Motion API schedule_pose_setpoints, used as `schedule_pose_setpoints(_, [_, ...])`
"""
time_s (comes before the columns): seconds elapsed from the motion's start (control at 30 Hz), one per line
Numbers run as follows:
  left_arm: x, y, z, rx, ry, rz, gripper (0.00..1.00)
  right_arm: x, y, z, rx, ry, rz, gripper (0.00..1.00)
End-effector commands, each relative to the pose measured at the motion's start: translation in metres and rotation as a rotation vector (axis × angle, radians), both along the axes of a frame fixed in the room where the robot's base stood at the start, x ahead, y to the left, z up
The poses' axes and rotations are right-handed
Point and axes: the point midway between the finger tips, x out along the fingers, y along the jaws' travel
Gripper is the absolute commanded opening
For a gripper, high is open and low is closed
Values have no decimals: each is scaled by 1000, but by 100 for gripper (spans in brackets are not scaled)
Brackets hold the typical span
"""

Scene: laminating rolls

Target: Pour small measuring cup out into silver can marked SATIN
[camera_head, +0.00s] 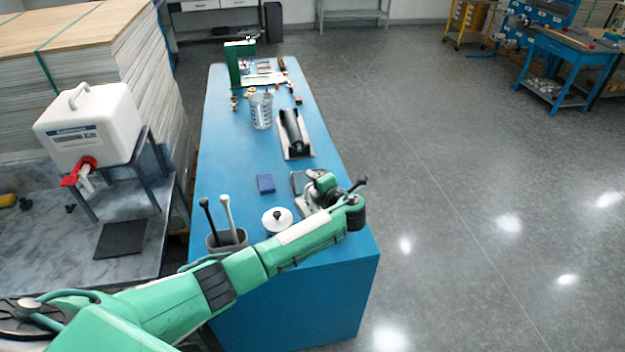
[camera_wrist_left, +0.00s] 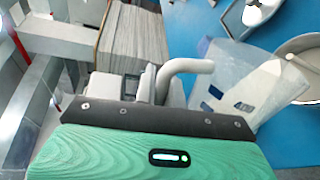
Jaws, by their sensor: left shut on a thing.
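My left gripper (camera_head: 322,192) reaches over the near right part of the blue bench and is shut on the small measuring cup. In the left wrist view the small measuring cup (camera_wrist_left: 240,95) is translucent with blue marks and a curved grey handle (camera_wrist_left: 185,68). It looks tilted, with its wide part towards the right. A round silver can (camera_wrist_left: 300,42) shows at the right edge of that view, close to the cup; its marking cannot be read. Whether anything is flowing cannot be told. In the head view the arm and gripper hide much of this spot. My right gripper is not in view.
A white canister (camera_head: 95,125) stands left.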

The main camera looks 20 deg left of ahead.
Motion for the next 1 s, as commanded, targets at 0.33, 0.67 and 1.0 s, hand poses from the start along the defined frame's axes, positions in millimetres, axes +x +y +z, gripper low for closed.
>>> schedule_pose_setpoints(0.33, [12,-7,9,62,77,-2,0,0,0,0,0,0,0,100])
schedule_pose_setpoints(0.67, [15,-9,9,88,118,3,0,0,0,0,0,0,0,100])
schedule_pose_setpoints(1.0, [15,-10,9,88,117,2,0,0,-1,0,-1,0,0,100])
